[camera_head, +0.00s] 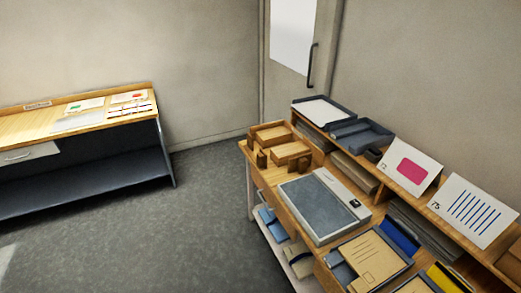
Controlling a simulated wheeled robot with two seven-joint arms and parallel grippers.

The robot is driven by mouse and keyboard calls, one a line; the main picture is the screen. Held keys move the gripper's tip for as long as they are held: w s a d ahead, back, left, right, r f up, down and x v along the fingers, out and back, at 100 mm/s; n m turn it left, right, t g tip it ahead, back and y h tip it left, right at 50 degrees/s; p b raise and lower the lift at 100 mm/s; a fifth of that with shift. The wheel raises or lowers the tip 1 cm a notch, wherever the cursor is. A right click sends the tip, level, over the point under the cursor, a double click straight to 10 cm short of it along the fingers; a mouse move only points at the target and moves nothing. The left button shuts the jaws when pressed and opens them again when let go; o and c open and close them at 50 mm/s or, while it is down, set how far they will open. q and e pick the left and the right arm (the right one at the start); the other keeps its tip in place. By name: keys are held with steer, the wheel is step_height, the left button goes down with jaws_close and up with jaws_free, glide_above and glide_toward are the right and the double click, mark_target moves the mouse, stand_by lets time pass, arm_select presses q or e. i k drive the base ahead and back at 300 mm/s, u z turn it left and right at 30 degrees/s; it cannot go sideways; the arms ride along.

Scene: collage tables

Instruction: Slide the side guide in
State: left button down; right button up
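Neither of my grippers shows in the head view. On the wooden worktable (280,203) at the right stands a small wooden fixture (291,151) with upright brown pieces (261,159) at its front edge. Which part is the side guide, and how far in it sits, I cannot tell at this size. Beside the fixture, nearer to me, lies a flat grey device (322,208) with a pale frame and a small dark panel at its right corner.
A raised shelf at the worktable's back holds dark trays (361,133), a pink card (411,168) and a striped card (472,211). Folders (368,258) lie in front. A second table (75,125) with papers stands at the far left. The grey floor (195,215) between is clear.

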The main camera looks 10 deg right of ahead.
mark_target(301, 164)
steer(key=i, duration=1.1)
steer(key=z, duration=0.2)
